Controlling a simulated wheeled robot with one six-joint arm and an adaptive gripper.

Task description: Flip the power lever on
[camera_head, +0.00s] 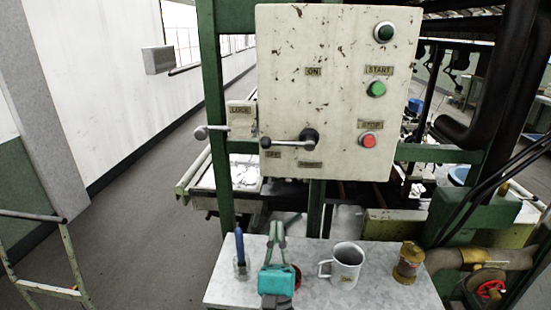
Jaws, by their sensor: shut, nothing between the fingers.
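The power lever (286,142) is on the front of a worn off-white control panel (335,45). The arm lies just above the OFF label (273,154), well below the ON label (313,72). My gripper (277,227), with a teal body and grey-green fingers, is in front of the small table, below the lever and apart from it. Its fingers point up and away, shut and empty.
A second lever (210,131) with a labelled plate sits left of the panel. A green START button (376,89) and red STOP button (369,141) are at right. The table (325,295) holds a blue tool (239,246), white mug (345,265) and brass piece (408,262).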

